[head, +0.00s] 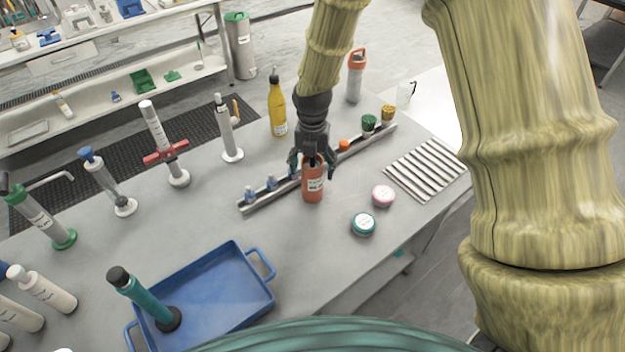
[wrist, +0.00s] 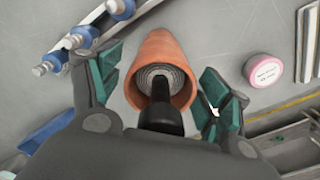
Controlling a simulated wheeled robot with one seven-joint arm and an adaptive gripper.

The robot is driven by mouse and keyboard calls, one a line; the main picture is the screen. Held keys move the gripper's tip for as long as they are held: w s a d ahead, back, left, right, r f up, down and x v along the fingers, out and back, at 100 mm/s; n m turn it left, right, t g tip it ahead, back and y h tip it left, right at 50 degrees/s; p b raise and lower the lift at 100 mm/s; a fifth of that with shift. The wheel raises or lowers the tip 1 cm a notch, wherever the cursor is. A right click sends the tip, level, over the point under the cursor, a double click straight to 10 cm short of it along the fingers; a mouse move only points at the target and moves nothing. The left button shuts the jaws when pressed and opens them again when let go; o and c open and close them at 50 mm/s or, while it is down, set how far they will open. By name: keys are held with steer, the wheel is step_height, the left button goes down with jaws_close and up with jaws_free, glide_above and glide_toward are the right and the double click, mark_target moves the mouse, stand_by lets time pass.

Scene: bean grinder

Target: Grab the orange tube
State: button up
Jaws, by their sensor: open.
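The orange tube (head: 313,186) stands upright on the grey table in the head view, with a pale label on its side. My gripper (head: 313,165) is above and around its top, pointing down. In the wrist view the orange tube (wrist: 163,65) shows between the two green-padded fingers of my gripper (wrist: 160,95). The fingers are spread, with a visible gap on each side of the tube. A dark part covers the near side of the tube's opening.
A metal rail (head: 262,196) with small blue-and-silver pieces runs just behind the tube. A pink-lidded jar (head: 382,195) and a teal-lidded jar (head: 363,224) stand to the right. A yellow bottle (head: 277,108) is behind. A blue tray (head: 215,290) lies front left.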

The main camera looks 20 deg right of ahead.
steer(key=shift+f, duration=0.4)
steer(key=shift+c, duration=0.2)
steer(key=c, duration=1.4)
steer(key=shift+r, duration=0.1)
steer(key=shift+c, duration=0.2)
